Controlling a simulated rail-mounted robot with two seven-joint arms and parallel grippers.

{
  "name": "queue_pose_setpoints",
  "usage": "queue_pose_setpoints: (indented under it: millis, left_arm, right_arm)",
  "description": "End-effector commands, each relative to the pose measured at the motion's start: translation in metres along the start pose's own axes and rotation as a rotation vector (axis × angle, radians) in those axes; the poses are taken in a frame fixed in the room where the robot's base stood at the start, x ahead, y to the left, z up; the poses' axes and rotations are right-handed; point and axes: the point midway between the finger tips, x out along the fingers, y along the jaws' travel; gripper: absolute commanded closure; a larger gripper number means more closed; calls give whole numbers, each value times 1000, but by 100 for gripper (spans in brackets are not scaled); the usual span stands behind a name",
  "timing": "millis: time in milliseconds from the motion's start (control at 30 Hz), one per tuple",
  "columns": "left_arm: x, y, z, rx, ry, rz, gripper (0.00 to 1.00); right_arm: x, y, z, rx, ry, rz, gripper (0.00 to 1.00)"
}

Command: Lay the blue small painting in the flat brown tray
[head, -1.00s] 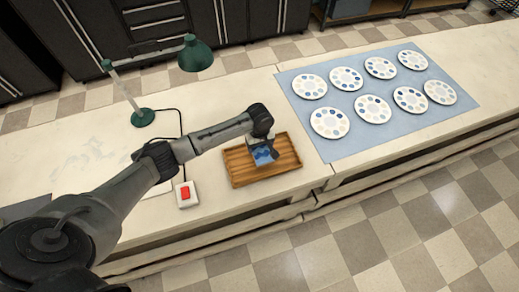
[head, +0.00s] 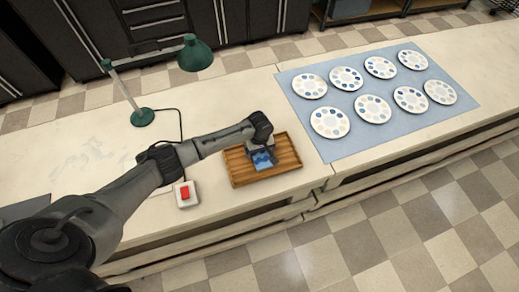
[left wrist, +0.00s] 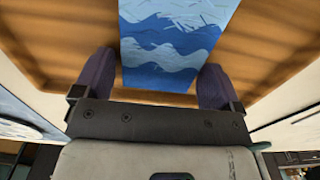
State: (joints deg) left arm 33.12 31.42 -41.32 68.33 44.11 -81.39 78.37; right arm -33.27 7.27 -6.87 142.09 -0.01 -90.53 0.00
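The small painting (head: 263,160), with blue and white waves, lies in the flat brown tray (head: 237,170), near its middle. It looks flat on the tray floor, partly hidden under my gripper in the head view. My left gripper (head: 261,153) is right above the painting, pointing down. In the left wrist view its two dark fingers (left wrist: 156,75) stand wide apart, one by each side edge of the painting (left wrist: 168,50). The left finger seems to have a slim gap to it; the right finger overlaps its edge in the picture. My right gripper is not in view.
A white box with a red button (head: 186,194) stands left of the tray, below my left forearm. A green desk lamp (head: 195,55) stands behind the arm. A blue mat (head: 345,148) with several round white palettes lies to the right.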

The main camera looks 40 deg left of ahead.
Motion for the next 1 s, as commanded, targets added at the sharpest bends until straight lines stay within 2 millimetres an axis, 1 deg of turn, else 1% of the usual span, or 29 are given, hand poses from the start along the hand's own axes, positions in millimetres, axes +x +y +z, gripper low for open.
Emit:
queue_pose_setpoints:
  millis: [33, 67, 100, 300, 433, 567, 800, 1000]
  left_arm:
    - [0, 0, 0, 0, 0, 0, 5]
    - [0, 0, 0, 0, 0, 0, 2]
    - [0, 0, 0, 0, 0, 0, 1]
    - [-1, 0, 0, 0, 0, 0, 1]
    - [-9, 0, 0, 1, 1, 2, 1]
    - [-28, 0, -1, 0, 1, 2, 1]
    - [-74, 0, -1, 0, 2, 3, 1]
    - [-104, 1, 0, 0, 0, 3, 1]
  right_arm:
    - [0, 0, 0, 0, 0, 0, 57]
    - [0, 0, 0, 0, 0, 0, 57]
    - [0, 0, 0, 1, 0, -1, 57]
    - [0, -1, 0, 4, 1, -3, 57]
    - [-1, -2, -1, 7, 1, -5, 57]
    - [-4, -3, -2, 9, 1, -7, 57]
    - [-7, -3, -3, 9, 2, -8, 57]
    - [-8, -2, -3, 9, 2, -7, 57]
